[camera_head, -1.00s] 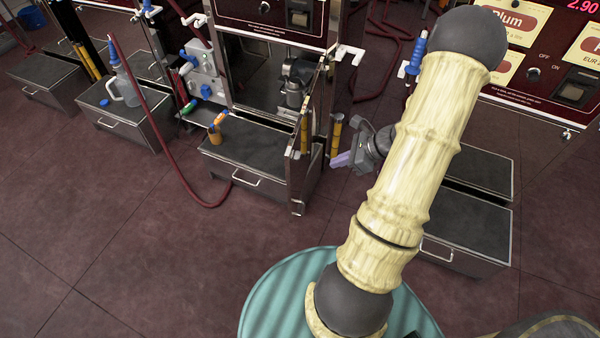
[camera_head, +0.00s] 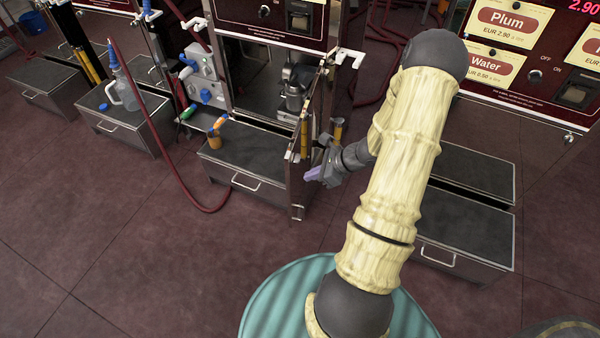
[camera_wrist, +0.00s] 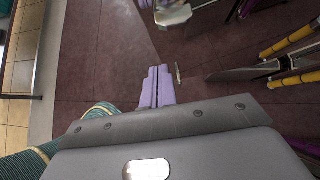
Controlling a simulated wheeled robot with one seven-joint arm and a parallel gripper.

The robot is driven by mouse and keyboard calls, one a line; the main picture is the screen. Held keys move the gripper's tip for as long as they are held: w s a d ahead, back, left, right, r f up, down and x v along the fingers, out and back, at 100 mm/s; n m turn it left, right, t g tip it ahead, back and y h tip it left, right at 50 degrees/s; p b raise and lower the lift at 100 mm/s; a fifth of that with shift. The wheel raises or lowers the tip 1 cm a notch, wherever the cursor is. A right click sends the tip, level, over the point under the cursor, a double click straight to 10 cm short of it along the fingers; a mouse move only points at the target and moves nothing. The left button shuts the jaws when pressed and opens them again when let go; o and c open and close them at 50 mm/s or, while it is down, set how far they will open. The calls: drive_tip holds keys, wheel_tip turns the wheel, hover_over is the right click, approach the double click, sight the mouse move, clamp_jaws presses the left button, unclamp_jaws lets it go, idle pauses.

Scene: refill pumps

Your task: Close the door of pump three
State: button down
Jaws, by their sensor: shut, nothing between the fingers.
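The open door (camera_head: 298,192) is a dark panel with a metal frame, seen nearly edge-on in the head view. It stands out from the right side of the middle pump (camera_head: 262,30), which I take for pump three; no number is readable. My gripper (camera_head: 312,174) is shut and empty, just to the right of the door's lower part. I cannot tell whether its lilac fingertips touch the door. The shut fingers also show in the wrist view (camera_wrist: 157,86), with bare floor beyond the tips. Which panel there is the door is unclear.
A drawer box (camera_head: 243,160) stands below the pump, left of the door, with an orange-topped item on it. A red hose (camera_head: 178,170) loops to the floor at left. Another drawer box (camera_head: 465,235) stands right of my arm. The front floor is clear at left.

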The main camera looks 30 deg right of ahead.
sight(290, 175)
drive_tip(key=shift+w+a+r, duration=0.1)
drive_tip(key=shift+w+a, duration=1.2)
drive_tip(key=shift+a, duration=0.1)
